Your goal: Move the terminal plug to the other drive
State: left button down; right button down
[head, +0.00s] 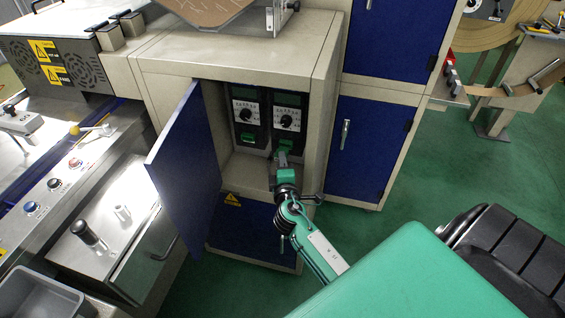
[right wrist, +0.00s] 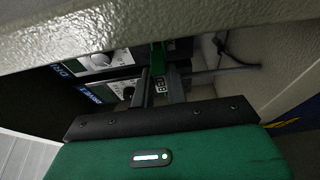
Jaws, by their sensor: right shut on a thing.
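Two black drives with grey dial panels, a left drive (head: 246,112) and a right drive (head: 287,118), stand side by side in the open cabinet. The green terminal plug (head: 284,145) is at the lower front of the right drive. My right gripper (head: 283,158) reaches into the cabinet and is shut on the plug. In the right wrist view the green plug (right wrist: 158,58) shows between my fingertips (right wrist: 160,84). I cannot tell whether it is seated in the drive. A green part (head: 249,138) shows low on the left drive. My left gripper is not in view.
The blue cabinet door (head: 182,165) hangs open to the left of the opening. The cabinet's side walls and top edge (head: 235,68) are close around my right arm. A dark cable (right wrist: 236,58) runs at the right inside the cabinet in the right wrist view.

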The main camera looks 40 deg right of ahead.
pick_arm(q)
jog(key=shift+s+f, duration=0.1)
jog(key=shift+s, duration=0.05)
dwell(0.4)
pick_arm(e)
jog(key=shift+w+d, duration=0.75)
jog(key=shift+d, duration=0.15)
jog(key=c, duration=1.3)
grip_release()
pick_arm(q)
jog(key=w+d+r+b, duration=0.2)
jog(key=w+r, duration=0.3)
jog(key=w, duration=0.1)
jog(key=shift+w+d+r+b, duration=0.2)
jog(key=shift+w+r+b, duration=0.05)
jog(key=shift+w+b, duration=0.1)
pick_arm(e)
jog(key=v, duration=1.3)
jog(key=shift+s+a, duration=0.25)
jog(key=shift+s, duration=0.05)
